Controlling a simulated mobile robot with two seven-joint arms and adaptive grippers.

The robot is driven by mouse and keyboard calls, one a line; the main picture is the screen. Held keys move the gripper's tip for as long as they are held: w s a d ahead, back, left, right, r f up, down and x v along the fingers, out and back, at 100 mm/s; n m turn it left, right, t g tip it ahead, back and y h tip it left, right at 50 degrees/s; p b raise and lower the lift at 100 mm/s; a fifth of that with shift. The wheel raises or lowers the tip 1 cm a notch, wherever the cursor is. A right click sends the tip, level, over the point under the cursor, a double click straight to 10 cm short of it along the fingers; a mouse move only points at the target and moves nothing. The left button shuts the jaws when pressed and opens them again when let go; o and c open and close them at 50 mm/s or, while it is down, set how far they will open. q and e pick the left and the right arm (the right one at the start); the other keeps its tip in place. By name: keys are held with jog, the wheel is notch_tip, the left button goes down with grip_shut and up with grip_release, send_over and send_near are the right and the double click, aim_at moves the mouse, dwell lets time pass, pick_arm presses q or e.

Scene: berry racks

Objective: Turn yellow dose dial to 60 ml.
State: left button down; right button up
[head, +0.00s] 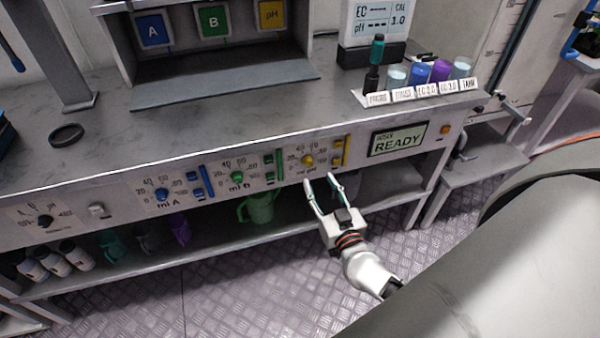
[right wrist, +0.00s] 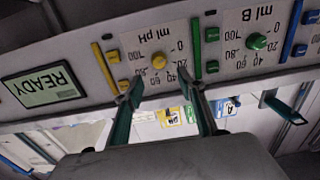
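My right gripper (head: 320,181) is open and empty, in front of the panel just below the dial. In the right wrist view its two fingertips (right wrist: 157,86) are spread apart on the panel's lower-edge side of the dial, and no contact with it shows. My left gripper is not in view.
A green dial (head: 237,176) and a blue dial (head: 162,194) are left of the yellow one. A yellow bar and buttons (head: 338,151) and a display reading READY (head: 398,139) are right of it. A green jug (head: 260,207) stands on the shelf below.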

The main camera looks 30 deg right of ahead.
aim_at(309, 163)
jog(key=shift+b+x, duration=0.45)
jog(key=shift+x, duration=3.45)
jog(key=c, duration=1.1)
